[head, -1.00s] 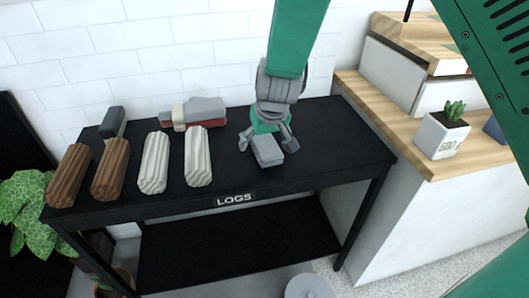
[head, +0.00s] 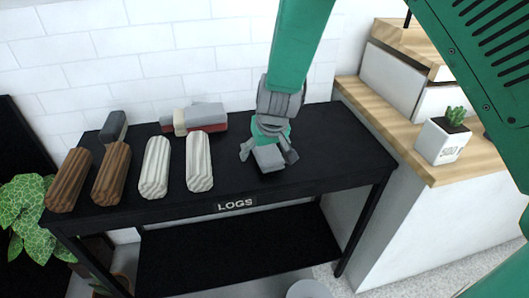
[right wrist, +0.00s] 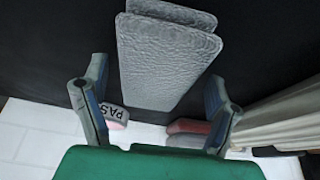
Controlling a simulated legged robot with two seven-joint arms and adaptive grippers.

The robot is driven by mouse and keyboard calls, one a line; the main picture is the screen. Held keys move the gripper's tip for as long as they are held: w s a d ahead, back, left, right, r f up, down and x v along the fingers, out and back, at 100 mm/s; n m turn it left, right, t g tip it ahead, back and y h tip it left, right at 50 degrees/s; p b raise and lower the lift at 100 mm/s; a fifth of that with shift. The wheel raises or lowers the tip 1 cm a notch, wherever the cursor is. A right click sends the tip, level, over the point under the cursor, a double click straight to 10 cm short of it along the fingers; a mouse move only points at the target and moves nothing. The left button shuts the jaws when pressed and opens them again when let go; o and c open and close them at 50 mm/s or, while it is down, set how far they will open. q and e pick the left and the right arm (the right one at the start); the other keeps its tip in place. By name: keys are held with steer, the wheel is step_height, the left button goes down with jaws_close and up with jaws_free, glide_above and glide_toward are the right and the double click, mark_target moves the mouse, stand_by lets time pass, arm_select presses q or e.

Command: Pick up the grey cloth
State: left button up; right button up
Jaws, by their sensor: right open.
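The grey cloth (head: 269,160) is a small folded block lying on the black table, right of the logs. In the right wrist view the cloth (right wrist: 165,60) shows as a textured grey slab, in front of and between the fingers. In the wrist view the open fingers (right wrist: 156,98) stand apart from the cloth with a gap on each side. The gripper hides part of the cloth in the head view. My left gripper is not in view.
The black table (head: 330,150) carries two brown logs (head: 111,174), two pale logs (head: 199,162), a dark block (head: 113,126) and a grey and red stack (head: 195,117) by the wall. A wooden counter (head: 410,140) with a potted cactus (head: 443,136) stands right. The table's right part is clear.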

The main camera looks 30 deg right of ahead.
mark_target(266, 147)
steer(key=shift+d, duration=0.25)
steer(key=c, duration=0.3)
steer(key=shift+s+d, duration=0.1)
steer(key=c, duration=0.9)
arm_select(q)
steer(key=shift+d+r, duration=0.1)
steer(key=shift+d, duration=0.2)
arm_select(e)
steer(key=shift+o, duration=0.2)
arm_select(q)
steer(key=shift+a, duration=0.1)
arm_select(e)
steer(key=shift+a+f, duration=0.1)
steer(key=shift+a, duration=0.1)
arm_select(q)
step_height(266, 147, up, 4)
steer(key=p, duration=0.3)
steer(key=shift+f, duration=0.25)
arm_select(e)
step_height(266, 147, up, 11)
steer(key=shift+f, duration=0.15)
arm_select(q)
steer(key=shift+p, duration=0.3)
